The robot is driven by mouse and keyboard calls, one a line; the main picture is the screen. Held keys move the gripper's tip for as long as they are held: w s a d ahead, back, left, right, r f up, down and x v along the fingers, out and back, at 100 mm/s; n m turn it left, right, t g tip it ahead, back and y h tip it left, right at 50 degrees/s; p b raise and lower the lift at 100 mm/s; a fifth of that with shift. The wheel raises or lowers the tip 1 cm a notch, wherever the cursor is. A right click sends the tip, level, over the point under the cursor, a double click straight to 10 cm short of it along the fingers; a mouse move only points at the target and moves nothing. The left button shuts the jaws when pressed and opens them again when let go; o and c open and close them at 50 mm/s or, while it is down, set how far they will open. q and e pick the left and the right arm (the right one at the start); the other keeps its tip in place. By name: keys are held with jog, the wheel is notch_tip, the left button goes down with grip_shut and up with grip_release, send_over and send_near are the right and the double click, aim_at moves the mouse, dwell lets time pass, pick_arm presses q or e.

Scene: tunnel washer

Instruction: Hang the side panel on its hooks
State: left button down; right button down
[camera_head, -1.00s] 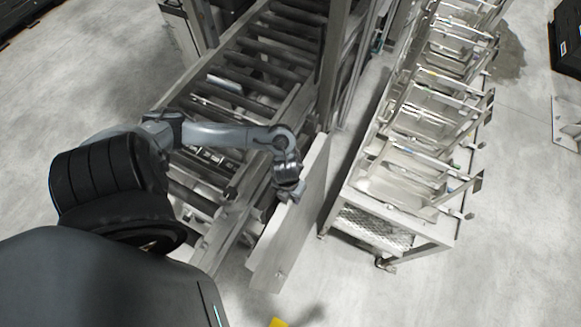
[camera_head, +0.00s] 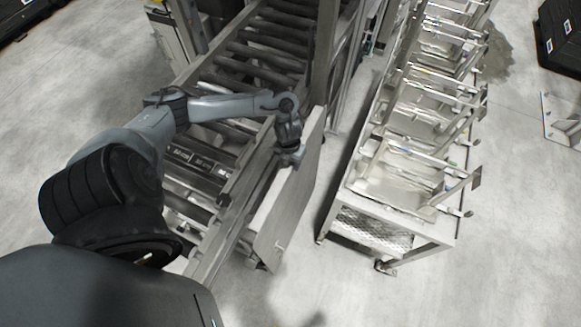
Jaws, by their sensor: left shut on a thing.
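The side panel (camera_head: 288,208) is a long flat grey metal sheet. It stands on edge along the right side of the roller conveyor (camera_head: 262,58), close to its side rail. My left gripper (camera_head: 291,158) is shut on the panel's top edge, near the middle of its length. The fingertips are small and partly hidden by the wrist. The hooks cannot be made out; the panel and the arm cover that side of the conveyor. I cannot tell whether the panel touches the frame. My right gripper is not in view.
A metal rack cart (camera_head: 438,238) with several slanted trays stands to the right, with a narrow floor gap between it and the panel. A frame post (camera_head: 324,58) rises just beyond the panel. Black crates (camera_head: 560,36) are at the far right. The front floor is clear.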

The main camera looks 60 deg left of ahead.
pick_arm(q)
jog(key=shift+w+a+r, duration=0.1)
jog(key=shift+w+a, duration=0.1)
jog(key=shift+a, duration=0.05)
jog(key=shift+w+d, duration=0.25)
jog(key=shift+d, duration=0.1)
jog(key=shift+w+d, duration=0.1)
jog(key=shift+d, duration=0.05)
jog(key=shift+s+a+f+b, duration=0.5)
jog(key=shift+a+f+b, duration=0.15)
jog(key=shift+f, duration=0.2)
jog(key=shift+s+a+f+b, duration=0.45)
jog(key=shift+a+f+b, duration=0.05)
jog(key=shift+f+b, duration=0.3)
jog(key=shift+f, duration=0.25)
dwell(0.4)
dwell(0.5)
